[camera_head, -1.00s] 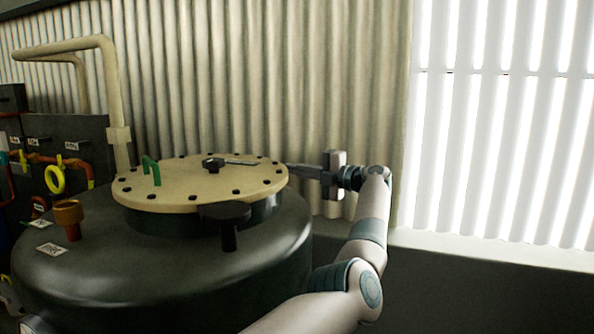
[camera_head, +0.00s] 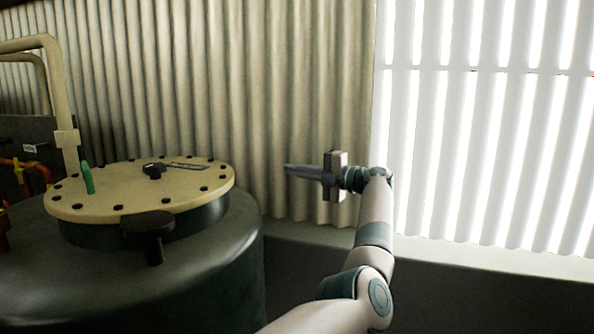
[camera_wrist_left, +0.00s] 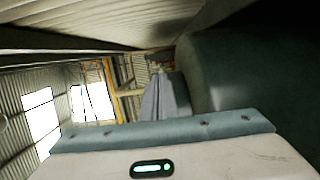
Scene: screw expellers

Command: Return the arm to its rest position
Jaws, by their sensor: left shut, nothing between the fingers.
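My left arm (camera_head: 375,215) rises from the bottom middle of the head view and bends at the elbow and wrist. My left gripper (camera_head: 289,170) points left in front of the corrugated wall. It is shut and empty, with a clear gap between its fingertips and the round lid in the picture. In the left wrist view the closed grey fingers (camera_wrist_left: 158,98) show beside a large dark body. My right gripper is in neither view.
A dark green vessel (camera_head: 215,270) with a bolted cream lid (camera_head: 110,199), a green handle (camera_head: 87,178) and a black knob (camera_head: 149,224) stands at left. Pipes (camera_head: 62,100) rise behind it. A corrugated wall (camera_head: 270,80) and bright slatted panel (camera_head: 480,130) stand behind.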

